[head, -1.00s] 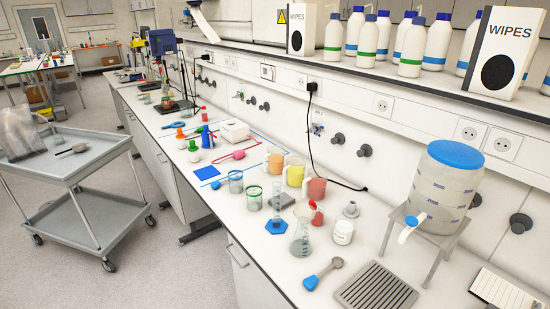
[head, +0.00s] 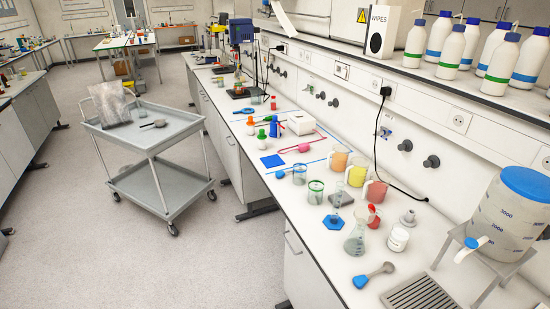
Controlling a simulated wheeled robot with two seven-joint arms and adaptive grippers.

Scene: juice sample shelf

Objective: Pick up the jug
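Three clear jugs with coloured contents stand close together in a row on the bench in the head view. The first holds orange (head: 340,156), the second yellow (head: 356,174) and the third red (head: 377,191). Their handles show on their left sides. A glass cylinder and a red-topped item partly overlap the lower part of the red jug. Neither of my grippers shows in this view, and nothing is holding the jugs.
Beakers (head: 315,192), a conical flask (head: 355,240), a white jar (head: 397,239) and a blue scoop (head: 372,276) stand or lie near the jugs. A large dispenser (head: 515,215) is at the right. A grey cart (head: 160,190) stands left, with open floor before the bench.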

